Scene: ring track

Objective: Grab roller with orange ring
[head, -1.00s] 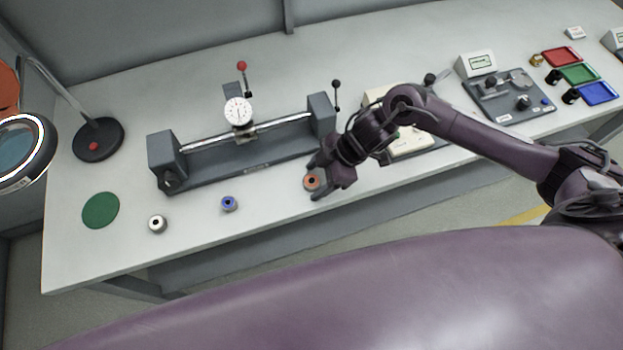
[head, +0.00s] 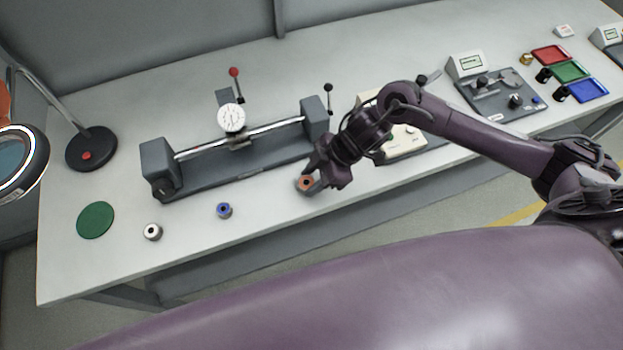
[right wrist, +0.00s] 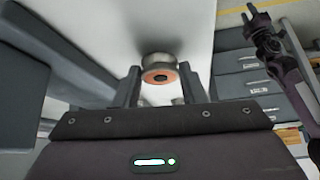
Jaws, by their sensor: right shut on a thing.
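The roller with the orange ring (head: 305,184) is at the front of the bench, right of the other two rollers. My right gripper (head: 314,184) is shut on it, with a finger on either side. The blue-ringed roller (head: 224,210) and the white-ringed roller (head: 152,232) stand on the bench to the left.
A fixture with a steel bar and dial gauge (head: 231,118) stands behind the rollers. A green disc (head: 95,220) lies at the left, near a lamp base (head: 91,148). Red, green and blue trays (head: 569,71) are at the far right. The bench's front left is mostly clear.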

